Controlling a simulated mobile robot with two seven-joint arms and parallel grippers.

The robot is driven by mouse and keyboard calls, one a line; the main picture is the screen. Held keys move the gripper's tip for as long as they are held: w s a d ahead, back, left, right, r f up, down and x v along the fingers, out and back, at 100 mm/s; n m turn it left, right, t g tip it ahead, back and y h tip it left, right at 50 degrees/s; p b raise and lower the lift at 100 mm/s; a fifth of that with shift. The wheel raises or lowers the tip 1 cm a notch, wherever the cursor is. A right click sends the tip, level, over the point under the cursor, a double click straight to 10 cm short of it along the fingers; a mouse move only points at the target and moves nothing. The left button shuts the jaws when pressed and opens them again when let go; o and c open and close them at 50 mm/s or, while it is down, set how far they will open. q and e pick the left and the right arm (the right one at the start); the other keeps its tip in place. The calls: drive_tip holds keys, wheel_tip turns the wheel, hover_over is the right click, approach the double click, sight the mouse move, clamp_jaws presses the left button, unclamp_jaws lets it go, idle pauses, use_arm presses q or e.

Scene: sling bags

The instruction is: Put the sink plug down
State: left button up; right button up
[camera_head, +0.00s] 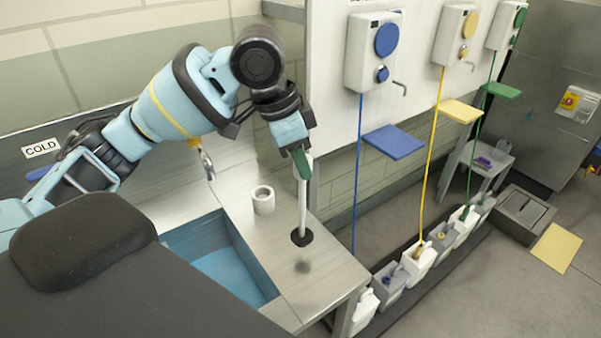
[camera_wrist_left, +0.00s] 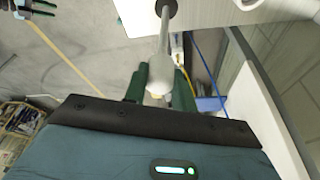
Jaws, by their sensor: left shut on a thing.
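The sink plug (camera_head: 302,205) is a pale upright rod with a round black stopper at its lower end. My left gripper (camera_head: 302,163) is shut on the top of the rod. The stopper hangs over the steel counter to the right of the sink (camera_head: 222,265), with a dark shadow on the counter apart from it, so it looks held above the surface. In the left wrist view, the plug (camera_wrist_left: 163,40) sits between the green fingers (camera_wrist_left: 160,90), with its black stopper at the top.
A white cup-like cylinder (camera_head: 263,200) stands on the counter left of the plug. A tap (camera_head: 207,162) hangs over the blue-filled sink. Wall dispensers (camera_head: 372,50) and several floor canisters (camera_head: 420,258) are to the right. The counter's front right is clear.

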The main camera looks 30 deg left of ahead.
use_arm(q)
drive_tip(key=shift+f, duration=1.85)
drive_tip(key=o, duration=1)
drive_tip(key=shift+o, duration=0.2)
drive_tip(key=v, duration=1.2)
